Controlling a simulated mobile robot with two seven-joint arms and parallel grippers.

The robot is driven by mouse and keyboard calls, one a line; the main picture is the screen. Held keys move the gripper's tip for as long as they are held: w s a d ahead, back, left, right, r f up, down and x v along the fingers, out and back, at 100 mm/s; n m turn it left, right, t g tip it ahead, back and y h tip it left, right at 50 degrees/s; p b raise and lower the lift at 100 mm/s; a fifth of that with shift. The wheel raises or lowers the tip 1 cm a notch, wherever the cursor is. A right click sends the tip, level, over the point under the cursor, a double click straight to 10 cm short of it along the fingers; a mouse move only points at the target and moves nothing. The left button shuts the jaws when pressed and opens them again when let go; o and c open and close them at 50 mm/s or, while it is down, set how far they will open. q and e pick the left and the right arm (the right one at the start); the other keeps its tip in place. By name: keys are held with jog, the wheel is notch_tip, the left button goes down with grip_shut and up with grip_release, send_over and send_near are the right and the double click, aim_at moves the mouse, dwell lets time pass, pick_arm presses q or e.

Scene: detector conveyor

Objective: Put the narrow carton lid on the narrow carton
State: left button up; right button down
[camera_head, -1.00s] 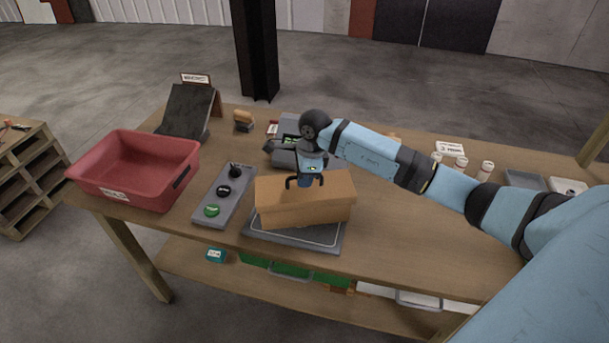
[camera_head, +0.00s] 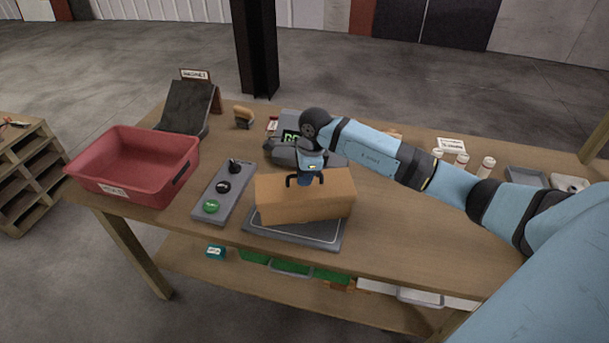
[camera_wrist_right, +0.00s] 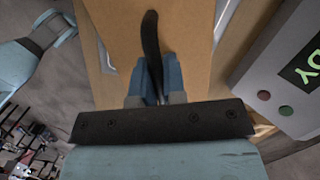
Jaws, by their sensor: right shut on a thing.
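The brown narrow carton lid (camera_head: 330,185) sits over the narrow carton (camera_head: 305,212) on the dark grey plate in the head view. Both are the same brown and look like one box, so the seam between them is hard to make out. My right gripper (camera_head: 305,181) is over the middle of the lid. In the right wrist view its blue fingers (camera_wrist_right: 153,92) are shut on the lid's black strap handle (camera_wrist_right: 152,45), with the brown lid top (camera_wrist_right: 185,30) just beneath. The carton's inside is hidden.
The dark grey plate (camera_head: 295,233) lies near the table's front edge. A button panel (camera_head: 223,192) and red bin (camera_head: 125,175) are to its left. A grey device with a green display (camera_head: 291,136) stands behind.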

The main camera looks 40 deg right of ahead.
jog(key=shift+f+b, duration=0.3)
jog(key=shift+f, duration=0.05)
jog(key=shift+f+b, duration=0.65)
jog(key=shift+f, duration=0.1)
dwell(0.4)
jog(key=c, duration=1.1)
grip_release()
